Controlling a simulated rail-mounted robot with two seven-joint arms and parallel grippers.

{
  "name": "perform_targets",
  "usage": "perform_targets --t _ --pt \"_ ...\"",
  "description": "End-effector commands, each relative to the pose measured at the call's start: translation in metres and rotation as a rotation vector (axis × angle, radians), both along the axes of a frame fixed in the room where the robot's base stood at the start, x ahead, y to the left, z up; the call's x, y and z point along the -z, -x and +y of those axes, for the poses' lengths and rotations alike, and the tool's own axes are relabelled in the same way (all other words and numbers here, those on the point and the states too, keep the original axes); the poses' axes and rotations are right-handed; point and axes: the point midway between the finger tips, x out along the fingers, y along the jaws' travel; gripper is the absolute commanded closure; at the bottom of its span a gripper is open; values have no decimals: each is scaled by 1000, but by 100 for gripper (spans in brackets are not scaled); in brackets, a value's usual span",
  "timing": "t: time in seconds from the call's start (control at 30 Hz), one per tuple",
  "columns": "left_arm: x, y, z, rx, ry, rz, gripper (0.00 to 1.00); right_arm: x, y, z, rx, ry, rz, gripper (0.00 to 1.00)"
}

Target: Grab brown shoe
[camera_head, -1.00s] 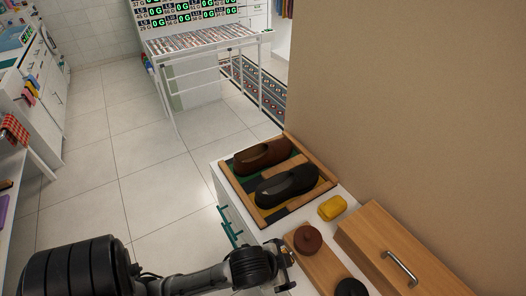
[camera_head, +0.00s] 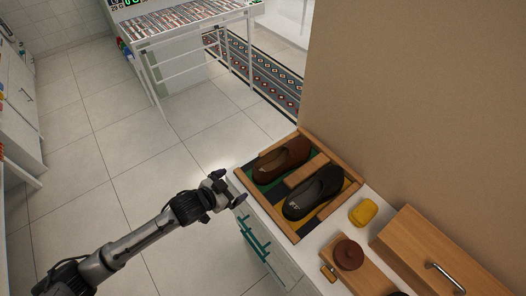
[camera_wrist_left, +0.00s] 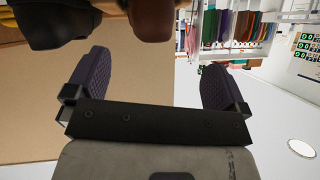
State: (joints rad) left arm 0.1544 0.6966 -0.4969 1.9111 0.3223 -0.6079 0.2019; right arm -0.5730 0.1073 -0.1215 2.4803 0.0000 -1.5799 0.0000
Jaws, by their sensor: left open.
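A brown shoe (camera_head: 282,160) lies in a wooden tray (camera_head: 296,236) on the white cabinet top, at the tray's far side. A black shoe (camera_head: 314,193) lies beside it, nearer to me. My left gripper (camera_head: 228,187) is open and empty, just left of the tray and short of the brown shoe. In the left wrist view its two purple-padded fingers (camera_wrist_left: 155,85) are spread apart. The brown shoe (camera_wrist_left: 152,18) shows at the top edge there, with a dark shoe (camera_wrist_left: 55,22) to its left, both cut off. My right gripper is not seen.
A yellow sponge-like block (camera_head: 363,212), a round brown item on a board (camera_head: 349,254) and a wooden box with a metal handle (camera_head: 425,250) stand right of the tray. A tan wall (camera_head: 420,100) rises behind. Green handles (camera_head: 254,238) stick out from the cabinet front.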

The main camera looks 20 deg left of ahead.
Motion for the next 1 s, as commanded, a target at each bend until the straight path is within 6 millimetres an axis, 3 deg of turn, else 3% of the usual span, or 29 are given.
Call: perform_targets --t 0.2,0.6,1.0 --pt "-10 -10 -10 14 87 -58 0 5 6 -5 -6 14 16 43" --pt "15 -64 -33 8 91 -52 0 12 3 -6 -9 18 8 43" --pt "23 -87 -43 9 92 -52 0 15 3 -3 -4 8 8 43"
